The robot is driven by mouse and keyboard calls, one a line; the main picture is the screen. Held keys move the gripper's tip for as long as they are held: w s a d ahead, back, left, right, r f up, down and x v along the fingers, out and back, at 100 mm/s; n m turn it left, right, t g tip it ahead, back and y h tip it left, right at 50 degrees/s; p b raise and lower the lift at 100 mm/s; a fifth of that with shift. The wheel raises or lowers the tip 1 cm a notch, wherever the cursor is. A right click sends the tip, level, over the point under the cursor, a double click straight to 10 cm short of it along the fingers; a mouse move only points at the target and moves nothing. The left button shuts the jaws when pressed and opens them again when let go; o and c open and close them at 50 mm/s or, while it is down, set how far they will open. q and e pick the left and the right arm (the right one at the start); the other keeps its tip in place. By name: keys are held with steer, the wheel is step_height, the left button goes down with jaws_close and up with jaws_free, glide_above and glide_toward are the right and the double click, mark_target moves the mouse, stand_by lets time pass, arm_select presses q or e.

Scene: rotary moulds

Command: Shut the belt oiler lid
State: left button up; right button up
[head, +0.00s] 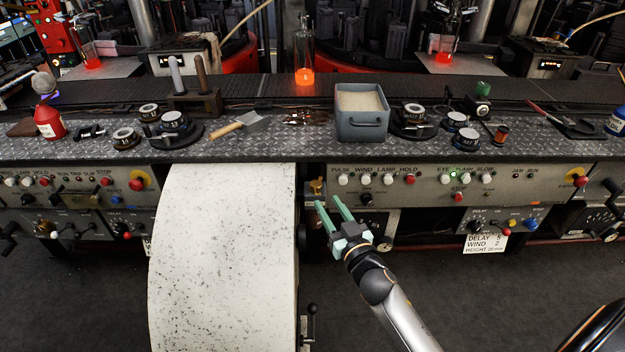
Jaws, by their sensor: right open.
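A small brass-coloured fitting (317,186) sits at the front of the bench, between the white curved panel and the control panel. It may be the belt oiler, but it is too small to tell whether its lid is up or down. My right gripper (325,198) has its two pale green fingers apart with nothing between them. Its fingertips are just below and beside the brass fitting in the picture; I cannot tell if they touch it. My left gripper is out of view.
The large white speckled curved panel (222,255) stands left of my right gripper. A control panel (420,180) with knobs lies to its right. Above, the metal bench top (285,145) carries a grey bin (361,129), a scraper (238,124) and several round weights.

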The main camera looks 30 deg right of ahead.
mark_target(317, 187)
steer(key=w, duration=0.7)
steer(key=w+b, duration=0.1)
steer(key=w, duration=0.2)
steer(key=shift+w+d, duration=0.15)
steer(key=shift+d, duration=0.2)
jaws_close()
